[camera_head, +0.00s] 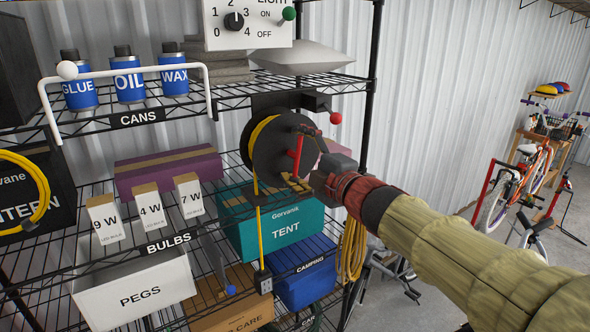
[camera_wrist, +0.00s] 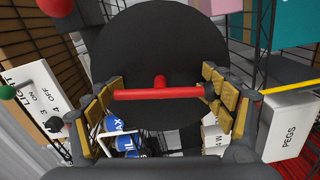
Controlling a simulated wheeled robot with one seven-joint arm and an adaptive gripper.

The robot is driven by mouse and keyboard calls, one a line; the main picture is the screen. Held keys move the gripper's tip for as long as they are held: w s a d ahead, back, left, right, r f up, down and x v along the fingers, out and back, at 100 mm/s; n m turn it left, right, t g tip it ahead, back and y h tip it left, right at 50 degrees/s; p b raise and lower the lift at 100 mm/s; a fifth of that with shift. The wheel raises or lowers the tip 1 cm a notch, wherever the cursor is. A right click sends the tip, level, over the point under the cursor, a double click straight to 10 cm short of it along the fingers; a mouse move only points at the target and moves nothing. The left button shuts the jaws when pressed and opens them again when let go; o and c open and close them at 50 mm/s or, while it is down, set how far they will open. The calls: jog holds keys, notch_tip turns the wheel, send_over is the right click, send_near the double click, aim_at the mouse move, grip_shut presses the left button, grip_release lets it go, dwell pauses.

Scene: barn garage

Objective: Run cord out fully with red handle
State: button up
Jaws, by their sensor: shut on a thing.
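A black cord reel (camera_head: 268,150) is mounted under the upper shelf, with yellow cord wound on it. The yellow cord (camera_head: 260,222) hangs down from its left side to a black socket end (camera_head: 263,282) near the lower shelf. The red handle (camera_head: 296,155) stands out from the reel's face. In the wrist view the red handle (camera_wrist: 160,94) lies crosswise in front of the dark reel disc (camera_wrist: 158,40). My gripper (camera_head: 302,158) is shut on the red handle, its yellow pads at the handle's two ends. The hanging cord (camera_wrist: 290,87) also shows at the wrist view's right.
A red-knobbed lever (camera_head: 335,118) sits right of the reel. Cans, light bulb boxes, a pegs bin (camera_head: 135,290), a teal tent box (camera_head: 280,225) and a blue camping box (camera_head: 303,272) fill the shelves. Bicycles (camera_head: 515,185) stand right, with open floor nearby.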

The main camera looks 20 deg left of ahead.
jog(key=n+b, duration=0.4)
jog(key=n, duration=0.1)
jog(key=shift+r, duration=0.15)
jog(key=shift+r+n+b, duration=0.15)
jog(key=shift+n+b, duration=0.25)
jog(key=shift+n, duration=0.3)
jog(key=o, duration=1.2)
jog(key=shift+a, duration=0.1)
jog(key=o, duration=0.5)
jog(key=shift+f, duration=0.2)
jog(key=shift+w, duration=0.1)
jog(key=v, duration=1.2)
jog(key=shift+a+f, duration=0.1)
